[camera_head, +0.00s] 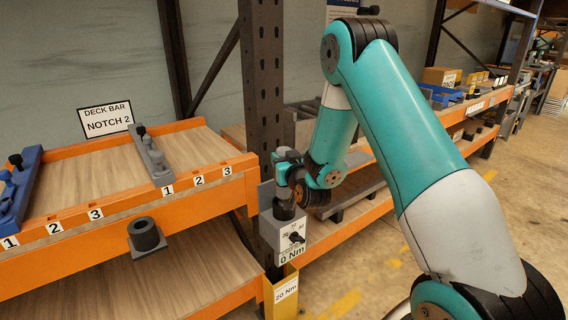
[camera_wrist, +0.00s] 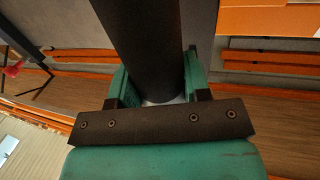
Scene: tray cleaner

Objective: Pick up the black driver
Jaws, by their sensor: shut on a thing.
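The black driver (camera_wrist: 145,45) is a thick dark cylinder between the two green fingers of my gripper (camera_wrist: 157,88) in the wrist view. My gripper is shut on it. In the camera_head view my gripper (camera_head: 285,178) is just above a light grey box (camera_head: 289,243) marked "0 Nm". The dark lower part of the driver (camera_head: 283,210) shows at the top of this box. I cannot tell whether it sits in the box or is just clear of it. My gripper hides the rest of it.
A dark upright post (camera_head: 264,100) stands close behind my gripper. An orange-edged shelf (camera_head: 215,193) with a grey deck bar (camera_head: 150,155), a blue bar (camera_head: 20,190) and a black round holder (camera_head: 146,235) is on the left. A yellow post (camera_head: 282,298) marked "20 Nm" stands below the box.

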